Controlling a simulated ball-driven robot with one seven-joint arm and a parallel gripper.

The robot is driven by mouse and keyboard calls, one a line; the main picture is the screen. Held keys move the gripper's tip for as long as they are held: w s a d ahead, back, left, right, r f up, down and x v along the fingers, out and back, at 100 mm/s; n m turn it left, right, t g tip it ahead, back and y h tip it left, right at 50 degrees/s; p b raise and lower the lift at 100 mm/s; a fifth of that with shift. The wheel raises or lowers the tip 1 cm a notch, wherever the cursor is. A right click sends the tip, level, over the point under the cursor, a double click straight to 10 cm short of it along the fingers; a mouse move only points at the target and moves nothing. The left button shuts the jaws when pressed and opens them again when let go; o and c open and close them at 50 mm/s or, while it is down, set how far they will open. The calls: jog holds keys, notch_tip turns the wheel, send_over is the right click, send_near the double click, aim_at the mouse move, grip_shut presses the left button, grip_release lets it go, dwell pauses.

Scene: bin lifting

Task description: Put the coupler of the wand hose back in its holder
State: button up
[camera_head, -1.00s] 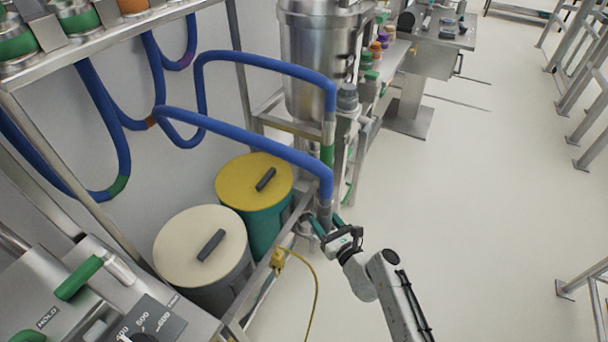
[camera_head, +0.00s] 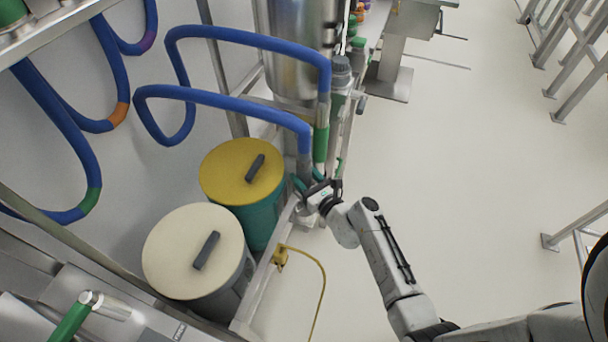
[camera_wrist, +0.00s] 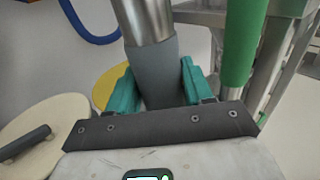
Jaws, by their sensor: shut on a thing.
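My gripper (camera_head: 312,190) is shut on the grey sleeve of the coupler (camera_wrist: 157,75) at the lower end of the blue hose (camera_head: 225,102). In the wrist view the teal fingers sit on both sides of the sleeve, and a shiny metal section (camera_wrist: 143,20) rises above it. The coupler hangs about upright beside the metal frame. In the head view the gripper partly covers its lower end. I cannot make out the holder for certain. A green tube (camera_wrist: 241,45) stands to the right of the coupler, apart from it.
A yellow-lidded drum (camera_head: 225,178) and a cream-lidded drum (camera_head: 175,245) stand left of my gripper. A steel tank (camera_head: 290,50) is behind it. A yellow cable (camera_head: 324,285) hangs from the frame below.

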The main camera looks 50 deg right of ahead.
notch_tip(320, 180, down, 4)
jog(key=b, duration=0.3)
jog(key=shift+s+r, duration=0.2)
jog(key=shift+r, duration=0.15)
jog(key=shift+f, duration=0.1)
jog(key=shift+f+b, duration=1.5)
jog(key=shift+f+b, duration=1.05)
jog(key=shift+b, duration=0.05)
jog(key=shift+f+b, duration=1.2)
jog(key=shift+b, duration=0.1)
dwell(0.7)
jog(key=o, duration=1.4)
jog(key=shift+c, duration=0.2)
jog(key=shift+f, duration=0.1)
